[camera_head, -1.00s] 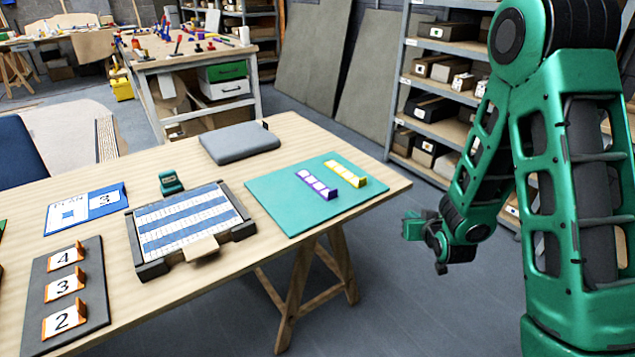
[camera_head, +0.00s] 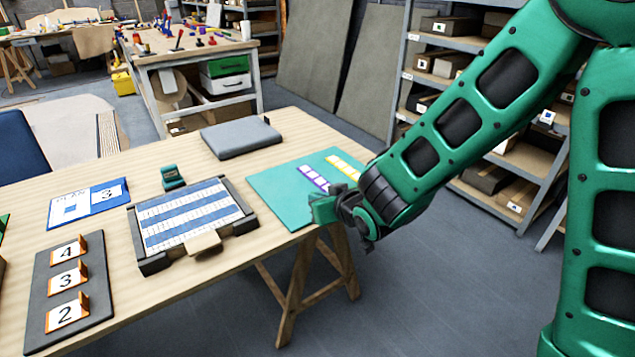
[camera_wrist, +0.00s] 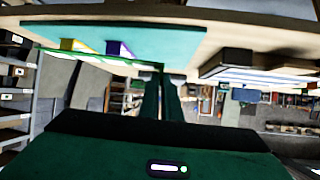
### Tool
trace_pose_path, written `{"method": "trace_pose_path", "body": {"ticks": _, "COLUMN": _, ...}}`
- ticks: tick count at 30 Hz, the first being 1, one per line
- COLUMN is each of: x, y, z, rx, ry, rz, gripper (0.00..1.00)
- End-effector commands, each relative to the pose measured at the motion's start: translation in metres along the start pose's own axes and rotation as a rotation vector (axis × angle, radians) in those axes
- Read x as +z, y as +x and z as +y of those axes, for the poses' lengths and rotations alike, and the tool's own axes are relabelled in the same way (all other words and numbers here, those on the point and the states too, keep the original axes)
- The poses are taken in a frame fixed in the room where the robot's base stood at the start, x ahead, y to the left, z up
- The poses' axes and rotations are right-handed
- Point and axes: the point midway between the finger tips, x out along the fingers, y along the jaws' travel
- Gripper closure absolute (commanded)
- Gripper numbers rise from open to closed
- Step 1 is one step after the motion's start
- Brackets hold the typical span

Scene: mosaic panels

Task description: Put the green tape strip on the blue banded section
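The green tape strip (camera_wrist: 100,59) shows in the wrist view as a thin, bright green and white bar seen nearly edge-on. It runs left from the tips of my gripper (camera_wrist: 163,76), whose fingers are close together and appear shut on its end. In the head view my gripper (camera_head: 324,208) is over the front right part of the teal mat; the strip cannot be made out there. The dark-framed panel (camera_head: 240,228) with blue and white bands (camera_head: 192,212) lies left of the gripper, well apart from it. A wooden tab (camera_head: 204,242) is at its front edge.
A purple strip (camera_head: 313,177) and a yellow strip (camera_head: 345,166) lie on the teal mat (camera_head: 272,186). A grey pad (camera_head: 240,138), a small green block (camera_head: 173,178), a plan card (camera_head: 88,203) and a dark numbered board (camera_head: 97,308) are also on the table.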

Motion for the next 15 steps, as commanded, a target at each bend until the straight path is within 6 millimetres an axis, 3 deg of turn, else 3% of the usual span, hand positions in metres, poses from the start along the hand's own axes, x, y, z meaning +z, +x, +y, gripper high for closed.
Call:
{"method": "trace_pose_path", "body": {"ticks": 1, "x": -0.009, "y": -0.007, "z": -0.024, "rx": -0.029, "ry": -0.021, "rz": 0.007, "gripper": 1.00}}
{"method": "trace_pose_path", "body": {"ticks": 3, "x": -0.017, "y": -0.015, "z": -0.051, "rx": -0.058, "ry": -0.045, "rz": 0.007, "gripper": 1.00}}
{"method": "trace_pose_path", "body": {"ticks": 7, "x": -0.026, "y": -0.029, "z": -0.086, "rx": -0.095, "ry": -0.077, "rz": 0.010, "gripper": 1.00}}
{"method": "trace_pose_path", "body": {"ticks": 11, "x": -0.029, "y": -0.035, "z": -0.101, "rx": -0.111, "ry": -0.092, "rz": 0.009, "gripper": 1.00}}
{"method": "trace_pose_path", "body": {"ticks": 15, "x": -0.026, "y": -0.026, "z": -0.092, "rx": -0.111, "ry": -0.094, "rz": 0.006, "gripper": 1.00}}
